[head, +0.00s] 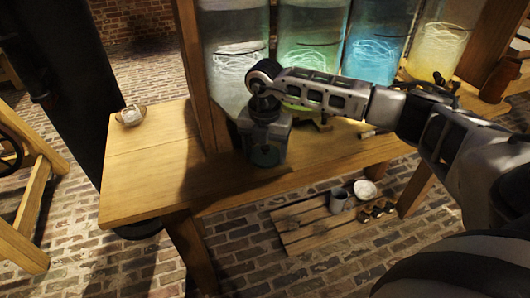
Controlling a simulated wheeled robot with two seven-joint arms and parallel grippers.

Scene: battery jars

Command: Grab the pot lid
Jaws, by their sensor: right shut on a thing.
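My right arm comes in from the right, and its gripper (264,148) points down over the wooden table in front of the jars. The gripper is shut on a dark, greenish round thing (264,157) low at the table top. This seems to be the pot lid, but the gripper covers most of it and its shape is hard to make out. I cannot tell whether it touches the table. My left gripper is not in view.
Tall glass jars with clear, green, blue (378,45) and yellow (437,50) contents stand behind my right arm. A small bowl (130,115) sits at the table's left end. The table's left part (150,165) is clear. A lower slatted shelf (305,238) holds a mug (338,200) and white bowl (365,189).

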